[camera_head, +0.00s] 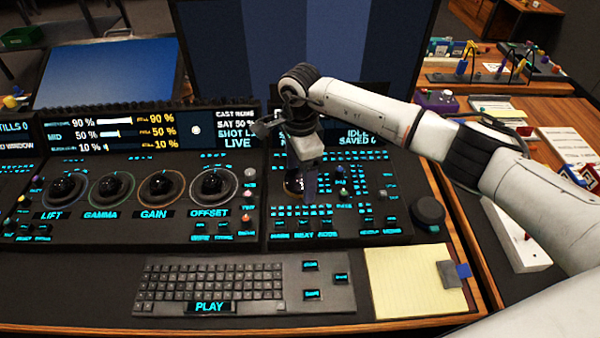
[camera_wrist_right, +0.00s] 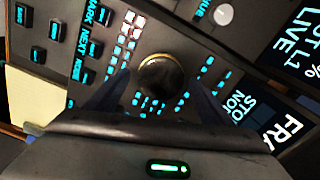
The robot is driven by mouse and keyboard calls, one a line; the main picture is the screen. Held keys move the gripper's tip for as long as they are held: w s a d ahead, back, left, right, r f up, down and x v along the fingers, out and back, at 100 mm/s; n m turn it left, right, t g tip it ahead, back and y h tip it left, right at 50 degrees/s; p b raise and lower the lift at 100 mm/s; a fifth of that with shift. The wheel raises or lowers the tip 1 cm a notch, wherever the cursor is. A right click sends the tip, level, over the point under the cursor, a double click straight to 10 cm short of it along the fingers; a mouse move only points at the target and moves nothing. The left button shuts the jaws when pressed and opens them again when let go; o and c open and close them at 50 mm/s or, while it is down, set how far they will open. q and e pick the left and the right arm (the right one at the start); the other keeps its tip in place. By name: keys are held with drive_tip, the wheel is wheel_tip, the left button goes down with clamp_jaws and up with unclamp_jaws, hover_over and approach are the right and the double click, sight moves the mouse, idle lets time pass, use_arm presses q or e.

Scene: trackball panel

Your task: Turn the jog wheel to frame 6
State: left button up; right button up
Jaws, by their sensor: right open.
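A dark round knob with a gold-toned rim, apparently the jog wheel (camera_wrist_right: 160,75), sits on the right-hand console panel. In the head view the wheel (camera_head: 293,184) is partly hidden behind my right gripper (camera_head: 308,180). That gripper points down over the panel. In the wrist view my right gripper (camera_wrist_right: 155,95) is open, with one dark finger on each side of the wheel; I cannot tell whether they touch it. The display behind (camera_head: 352,138) is partly covered by my arm, so no frame number is readable. My left gripper is not in view.
Lit buttons surround the wheel. A larger black dial (camera_head: 428,212) stands at the panel's right edge. Several trackballs (camera_head: 212,184) are on the left panel. A keyboard (camera_head: 208,288) and a yellow notepad (camera_head: 405,285) lie in front. A side table with small objects stands right.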

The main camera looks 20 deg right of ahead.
drive_tip(key=c, duration=1)
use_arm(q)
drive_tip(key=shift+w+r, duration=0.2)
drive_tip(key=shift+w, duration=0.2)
use_arm(e)
drive_tip(key=shift+c, duration=0.2)
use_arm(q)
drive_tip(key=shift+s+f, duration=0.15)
use_arm(e)
drive_tip(key=shift+m, duration=0.3)
